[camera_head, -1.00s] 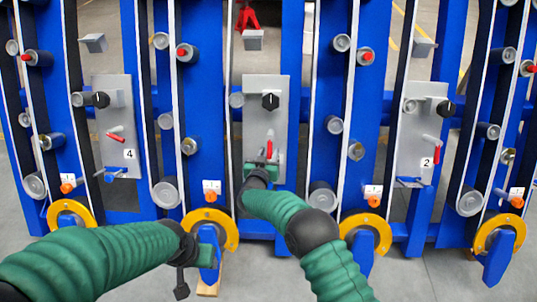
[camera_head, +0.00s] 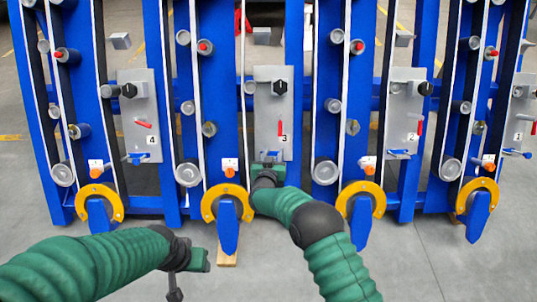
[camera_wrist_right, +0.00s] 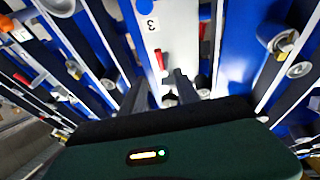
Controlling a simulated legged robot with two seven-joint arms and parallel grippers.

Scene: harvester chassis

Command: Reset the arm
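My right gripper (camera_head: 268,160) is in front of the lower edge of the grey panel (camera_head: 268,88) numbered 3, below its red lever (camera_head: 281,130). In the right wrist view its two dark fingers (camera_wrist_right: 160,90) are apart, with nothing clearly held between them. The red lever also shows there (camera_wrist_right: 160,60), just beyond the fingers. Whether the gripper touches the panel is unclear. My left gripper (camera_head: 198,260) is low at the left, over the floor in front of the chassis; its fingers are too unclear to tell open or shut.
The blue chassis (camera_head: 300,30) spans the view. Grey panels numbered 4 (camera_head: 137,95), 2 (camera_head: 403,110) and 1 (camera_head: 519,105) carry red levers. Yellow rings (camera_head: 362,190) stick out along its bottom.

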